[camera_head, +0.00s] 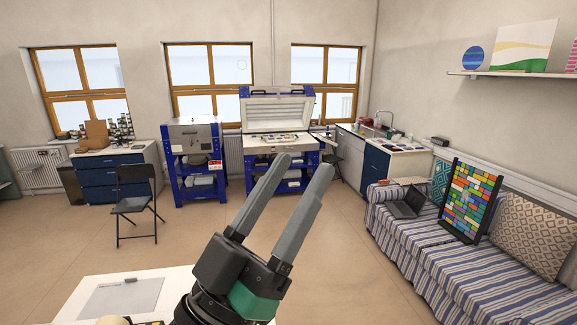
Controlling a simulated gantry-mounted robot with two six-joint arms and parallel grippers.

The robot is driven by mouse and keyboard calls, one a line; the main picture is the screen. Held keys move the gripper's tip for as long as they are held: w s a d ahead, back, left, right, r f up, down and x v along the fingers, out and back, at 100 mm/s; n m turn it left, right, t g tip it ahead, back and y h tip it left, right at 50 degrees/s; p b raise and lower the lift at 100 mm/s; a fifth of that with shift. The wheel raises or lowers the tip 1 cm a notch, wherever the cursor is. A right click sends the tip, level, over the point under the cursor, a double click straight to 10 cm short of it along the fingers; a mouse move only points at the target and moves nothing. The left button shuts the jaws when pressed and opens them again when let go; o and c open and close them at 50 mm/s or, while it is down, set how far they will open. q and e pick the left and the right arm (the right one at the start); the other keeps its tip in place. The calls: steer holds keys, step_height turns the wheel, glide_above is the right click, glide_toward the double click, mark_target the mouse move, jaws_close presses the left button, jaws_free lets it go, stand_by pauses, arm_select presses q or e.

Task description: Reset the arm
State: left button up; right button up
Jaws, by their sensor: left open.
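My left gripper (305,177) is raised in the middle of the head view, with its two long grey fingers apart and nothing between them. Its fingers point up and away, toward the back of the room. My right gripper does not show.
A white table (180,285) with a grey sheet (122,298) is close at the lower left. A striped sofa (440,265) with a colourful glass panel (469,200) lines the right side. A dark folding chair (135,200) stands at left. The mid floor is clear.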

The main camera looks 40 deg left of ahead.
arm_select(q)
steer(key=s+d+r+h+p, duration=0.1)
steer(key=r+p, duration=0.8)
steer(key=r, duration=0.3)
steer(key=s+d+r+m+t+h+p, duration=0.1)
steer(key=s+r+p, duration=0.1)
steer(key=r+p, duration=0.8)
steer(key=shift+r+m, duration=0.3)
steer(key=shift+r, duration=0.9)
steer(key=shift+d, duration=0.1)
